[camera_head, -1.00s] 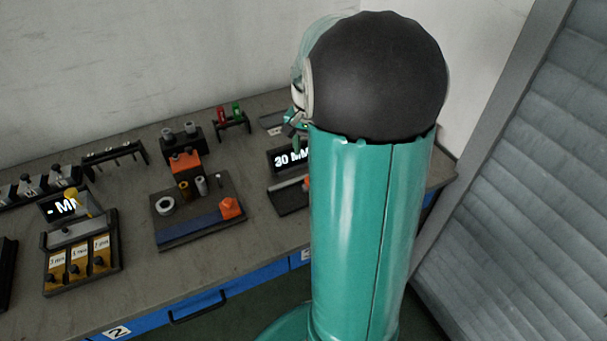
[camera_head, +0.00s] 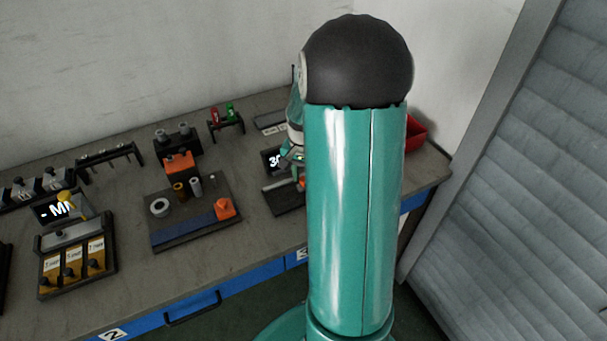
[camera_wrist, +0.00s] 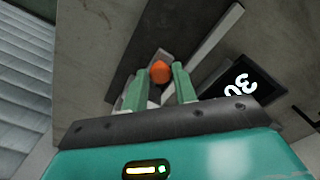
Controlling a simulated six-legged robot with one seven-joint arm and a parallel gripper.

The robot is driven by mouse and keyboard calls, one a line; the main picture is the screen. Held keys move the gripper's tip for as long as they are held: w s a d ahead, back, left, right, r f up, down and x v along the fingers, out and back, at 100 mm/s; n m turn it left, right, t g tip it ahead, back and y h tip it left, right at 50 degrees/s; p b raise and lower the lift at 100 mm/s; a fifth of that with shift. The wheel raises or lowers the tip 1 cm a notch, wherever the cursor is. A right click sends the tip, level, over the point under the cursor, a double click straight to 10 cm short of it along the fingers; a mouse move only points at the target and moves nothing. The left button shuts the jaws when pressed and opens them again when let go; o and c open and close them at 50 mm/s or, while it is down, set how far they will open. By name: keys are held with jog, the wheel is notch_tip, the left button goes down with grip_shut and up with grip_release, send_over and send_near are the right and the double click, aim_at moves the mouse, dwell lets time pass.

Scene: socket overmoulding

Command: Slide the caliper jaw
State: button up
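The caliper stand is a dark base (camera_head: 286,203) with a light rail and a black display (camera_head: 271,160) reading "30", partly hidden by my arm in the head view. In the wrist view, the display (camera_wrist: 242,86) is at the right, and the light rail (camera_wrist: 217,38) runs diagonally. An orange knob (camera_wrist: 160,72), apparently on the caliper jaw, shows between the green fingertips of my gripper (camera_wrist: 159,78). The fingers are apart, with gaps beside the knob. Contact with the knob is not visible. In the head view the fingers are mostly hidden behind my arm.
Left of the caliper is a dark board (camera_head: 190,226) with a ring, cylinders and an orange block. Further left is a panel with yellow tags (camera_head: 75,262). A small rack (camera_head: 226,120) stands behind, and a red bin (camera_head: 415,133) stands right of my arm.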

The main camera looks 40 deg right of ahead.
grip_shut()
jog(key=shift+w+a, duration=0.25)
jog(key=shift+a, duration=0.65)
jog(key=shift+w+a, duration=0.25)
jog(key=shift+a, duration=0.6)
jog(key=shift+o, duration=2.2)
grip_release()
jog(key=shift+a, duration=0.1)
jog(key=shift+o, duration=0.3)
jog(key=shift+r, duration=0.1)
jog(key=shift+d+r, duration=0.2)
jog(key=shift+r, duration=0.05)
notch_tip(320, 180, up, 13)
jog(key=shift+r, duration=0.1)
